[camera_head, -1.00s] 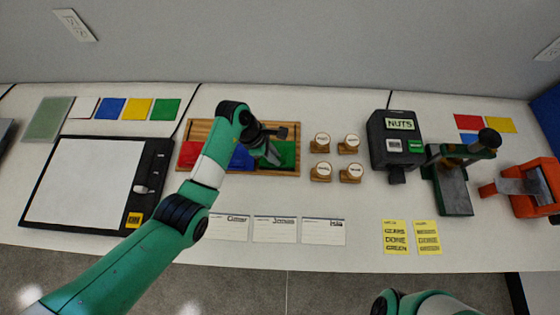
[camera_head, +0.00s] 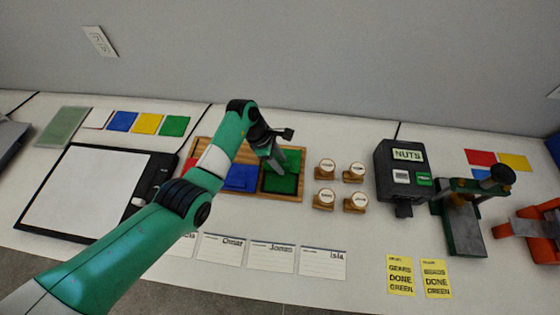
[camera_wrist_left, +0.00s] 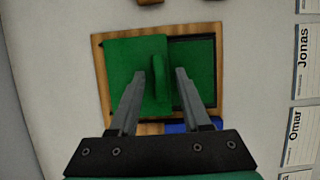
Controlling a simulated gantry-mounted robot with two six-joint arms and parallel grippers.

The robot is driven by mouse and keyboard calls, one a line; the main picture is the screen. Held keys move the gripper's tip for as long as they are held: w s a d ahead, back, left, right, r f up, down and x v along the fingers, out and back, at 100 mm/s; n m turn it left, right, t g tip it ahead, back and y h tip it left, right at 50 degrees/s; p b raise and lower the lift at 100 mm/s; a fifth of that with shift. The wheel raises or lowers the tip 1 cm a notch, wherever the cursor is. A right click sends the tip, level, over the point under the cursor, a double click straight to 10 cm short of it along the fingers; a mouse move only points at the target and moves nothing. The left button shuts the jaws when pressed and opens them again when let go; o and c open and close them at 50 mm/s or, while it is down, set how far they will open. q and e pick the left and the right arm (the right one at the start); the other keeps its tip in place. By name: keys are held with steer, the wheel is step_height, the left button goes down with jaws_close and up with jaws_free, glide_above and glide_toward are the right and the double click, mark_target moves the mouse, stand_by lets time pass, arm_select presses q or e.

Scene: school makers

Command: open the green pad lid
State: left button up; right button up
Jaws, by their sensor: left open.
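The green pad lid (camera_head: 287,160) is at the right end of the wooden tray (camera_head: 228,192) in the head view. In the left wrist view the lid (camera_wrist_left: 124,75) covers the wall side of its compartment and looks tilted up. The dark-rimmed green pad (camera_wrist_left: 193,75) shows beside it on the near side. My left gripper (camera_wrist_left: 160,74) is open, its fingers on either side of the lid's upright green tab (camera_wrist_left: 158,82); contact is unclear. In the head view the left gripper (camera_head: 275,160) is over the lid. My right gripper is out of view.
The blue pad (camera_head: 240,177) adjoins the green one; my arm partly hides the red pad (camera_head: 204,163). Wooden stamps (camera_head: 325,170) stand to the right, then the black NUTS box (camera_head: 402,165). Name cards (camera_head: 271,256) lie in front.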

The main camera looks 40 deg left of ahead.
arm_select(q)
steer(key=p+v, duration=0.4)
steer(key=v, duration=0.7)
steer(key=shift+r+p, duration=0.25)
steer(key=shift+p, duration=0.1)
steer(key=shift+s, duration=0.1)
